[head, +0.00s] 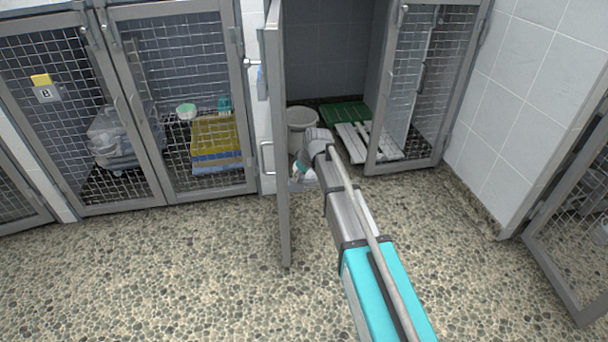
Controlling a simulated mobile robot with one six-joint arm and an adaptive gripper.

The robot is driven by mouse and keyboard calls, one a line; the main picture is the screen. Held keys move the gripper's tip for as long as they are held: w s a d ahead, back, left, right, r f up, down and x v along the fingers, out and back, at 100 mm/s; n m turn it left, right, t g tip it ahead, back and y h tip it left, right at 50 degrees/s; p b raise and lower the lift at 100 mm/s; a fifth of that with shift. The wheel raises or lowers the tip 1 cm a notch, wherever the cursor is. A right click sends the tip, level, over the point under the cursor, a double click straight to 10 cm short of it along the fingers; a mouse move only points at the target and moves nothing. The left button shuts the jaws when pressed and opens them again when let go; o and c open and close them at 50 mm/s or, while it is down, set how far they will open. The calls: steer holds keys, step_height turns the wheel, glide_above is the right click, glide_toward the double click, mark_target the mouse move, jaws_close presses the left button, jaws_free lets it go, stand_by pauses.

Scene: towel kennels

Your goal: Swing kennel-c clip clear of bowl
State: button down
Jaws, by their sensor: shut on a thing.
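My arm reaches into the open middle kennel in the head view. My gripper (303,177) is low beside the open door (277,140), partly hidden by my own wrist. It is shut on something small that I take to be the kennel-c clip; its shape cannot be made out. A white round bucket-like vessel (301,116), perhaps the bowl, stands inside the kennel just behind my wrist. My wrist overlaps its lower right part in the picture. I cannot tell whether the held thing touches it.
A green mat (345,112) and a white slatted board (368,142) lie on the kennel floor. The right mesh door (428,85) stands beside them. The pebbled floor in front is clear.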

steer(key=m+h, duration=0.1)
steer(key=m, duration=0.2)
steer(key=m+t+h, duration=0.1)
steer(key=m, duration=0.2)
steer(key=shift+a+m+t, duration=0.1)
steer(key=shift+m+t, duration=0.2)
steer(key=shift+m+h, duration=0.3)
steer(key=shift+m, duration=0.4)
steer(key=shift+s, duration=0.15)
steer(key=shift+c, duration=1.5)
jaws_free()
